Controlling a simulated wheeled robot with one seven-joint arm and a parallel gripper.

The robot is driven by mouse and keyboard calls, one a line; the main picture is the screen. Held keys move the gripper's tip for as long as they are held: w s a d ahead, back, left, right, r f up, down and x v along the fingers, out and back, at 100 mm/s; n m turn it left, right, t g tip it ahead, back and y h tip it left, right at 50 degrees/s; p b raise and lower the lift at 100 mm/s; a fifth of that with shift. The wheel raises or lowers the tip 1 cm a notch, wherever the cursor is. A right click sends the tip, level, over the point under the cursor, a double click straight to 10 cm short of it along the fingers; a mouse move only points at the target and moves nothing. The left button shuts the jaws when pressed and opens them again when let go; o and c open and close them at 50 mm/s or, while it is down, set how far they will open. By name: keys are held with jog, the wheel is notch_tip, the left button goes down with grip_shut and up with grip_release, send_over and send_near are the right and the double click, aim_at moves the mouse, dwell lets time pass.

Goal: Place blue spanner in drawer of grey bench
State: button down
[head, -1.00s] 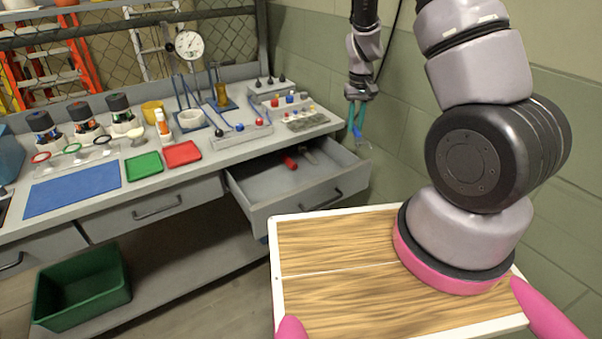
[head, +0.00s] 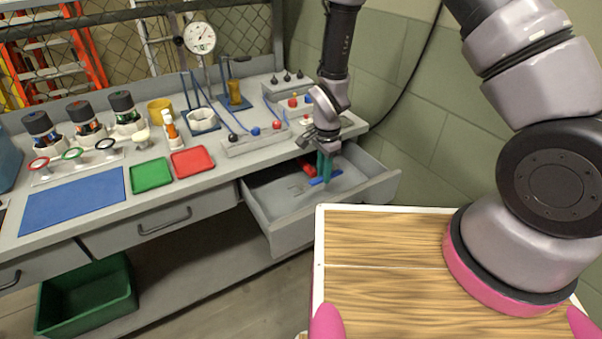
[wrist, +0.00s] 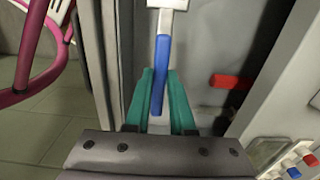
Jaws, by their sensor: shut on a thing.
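The blue spanner (head: 318,181) is held in my gripper (head: 324,165), whose teal fingers reach down inside the open drawer (head: 281,207) of the grey bench (head: 215,170). In the wrist view the spanner's blue handle (wrist: 162,58) lies between the teal fingertips (wrist: 162,88), with its pale head pointing to the top of the picture. The gripper is shut on the handle. I cannot tell whether the spanner touches the drawer floor.
A red-handled tool (head: 307,168) lies in the drawer beside the gripper; it also shows in the wrist view (wrist: 232,81). The benchtop above holds a grey connector block (head: 250,141), a red tray (head: 193,161) and a green tray (head: 151,175). A green bin (head: 90,300) stands below.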

notch_tip(320, 180, down, 10)
jog(key=shift+a+r, duration=0.1)
jog(key=shift+a, duration=0.05)
dwell(0.3)
jog(key=shift+f, duration=0.2)
jog(key=c, duration=0.8)
grip_release()
jog(key=shift+o, duration=0.2)
